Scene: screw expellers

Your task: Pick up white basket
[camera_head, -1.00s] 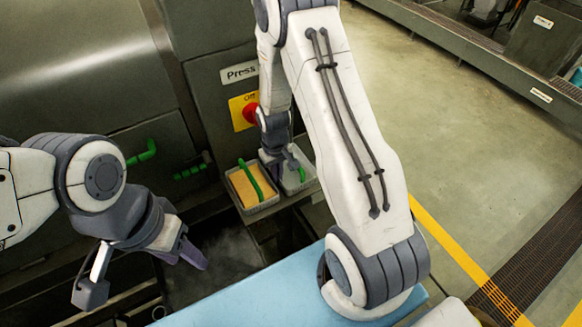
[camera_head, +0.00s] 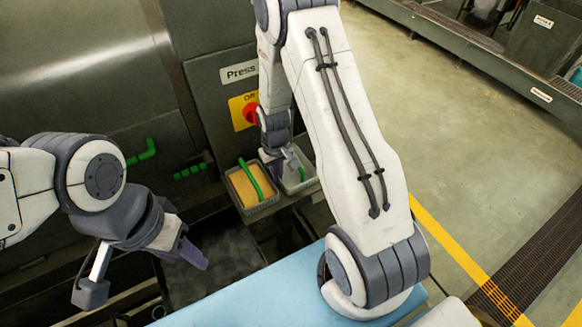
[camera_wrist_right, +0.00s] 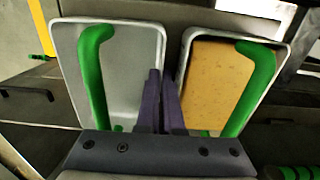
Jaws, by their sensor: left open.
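The white basket (camera_head: 303,183) is an empty, pale grey-white tray with a green handle. It stands on a small ledge below the press panel, and in the right wrist view it is the left basket (camera_wrist_right: 125,62). My right gripper (camera_head: 281,164) reaches down at its left side. In the right wrist view its purple fingers (camera_wrist_right: 162,100) are close together at the basket's inner side wall, which appears to be between them. The fingers hide part of that wall. My left gripper (camera_head: 142,272) is open and empty at the lower left.
A second basket (camera_head: 252,187) with yellow contents and a green handle stands close beside the white one. The dark press body with a red button (camera_head: 250,113) rises behind. A light blue surface (camera_head: 240,300) lies in front. The floor at right is clear.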

